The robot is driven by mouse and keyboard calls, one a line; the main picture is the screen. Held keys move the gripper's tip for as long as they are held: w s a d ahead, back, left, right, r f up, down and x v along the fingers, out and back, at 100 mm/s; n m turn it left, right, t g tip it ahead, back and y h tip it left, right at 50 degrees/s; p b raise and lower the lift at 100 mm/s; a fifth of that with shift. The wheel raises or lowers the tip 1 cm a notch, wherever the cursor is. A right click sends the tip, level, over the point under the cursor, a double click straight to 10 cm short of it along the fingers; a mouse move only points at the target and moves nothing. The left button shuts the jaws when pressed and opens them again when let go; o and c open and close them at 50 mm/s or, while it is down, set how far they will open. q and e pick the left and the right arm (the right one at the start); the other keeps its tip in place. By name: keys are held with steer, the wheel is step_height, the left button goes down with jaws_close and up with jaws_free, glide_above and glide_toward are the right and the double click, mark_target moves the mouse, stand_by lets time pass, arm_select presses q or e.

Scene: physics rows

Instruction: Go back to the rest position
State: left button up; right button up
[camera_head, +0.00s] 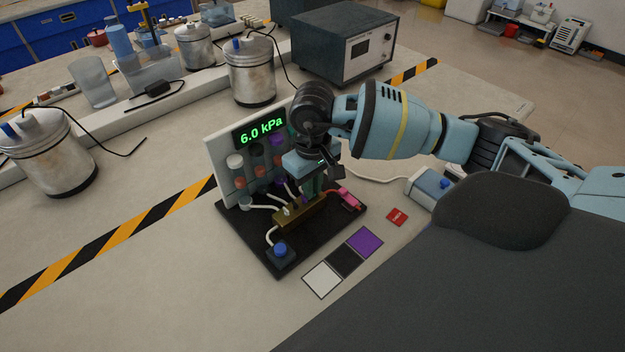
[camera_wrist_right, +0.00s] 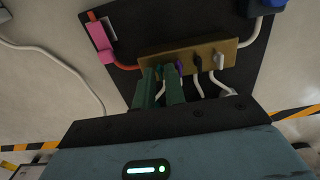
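My right gripper (camera_head: 311,186) reaches down over the brass block (camera_head: 289,217) on the black base of a pressure rig. In the right wrist view its two green fingers (camera_wrist_right: 160,76) stand apart over the left part of the brass block (camera_wrist_right: 208,55). A thin pale line shows between them, with a small dark green part near the tips. I cannot tell whether the fingers press on that part. Several plugs with white hoses sit along the block, including a purple one. My left gripper is not in view.
The rig's display (camera_head: 260,133) reads 6.0 kPa. A pink clip (camera_head: 347,199) and a blue knob (camera_head: 280,250) sit on the base. White, black and purple squares and a red tag (camera_head: 397,217) lie in front. A grey instrument (camera_head: 344,42) and metal canisters (camera_head: 249,72) stand behind.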

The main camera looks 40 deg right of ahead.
steer(key=shift+c, duration=0.3)
jaws_close()
steer(key=shift+n, duration=0.3)
steer(key=n+b, duration=0.3)
steer(key=n, duration=0.1)
steer(key=shift+f+n, duration=0.15)
steer(key=shift+n, duration=0.15)
steer(key=shift+r+n+b, duration=0.2)
steer(key=shift+n+b, duration=0.15)
steer(key=shift+n, duration=0.55)
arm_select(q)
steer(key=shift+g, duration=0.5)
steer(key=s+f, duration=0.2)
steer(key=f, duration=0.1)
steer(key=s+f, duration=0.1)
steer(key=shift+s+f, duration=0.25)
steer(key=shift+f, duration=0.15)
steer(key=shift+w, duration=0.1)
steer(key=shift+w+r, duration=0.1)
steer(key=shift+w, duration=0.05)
arm_select(e)
steer(key=shift+o, duration=0.3)
jaws_free()
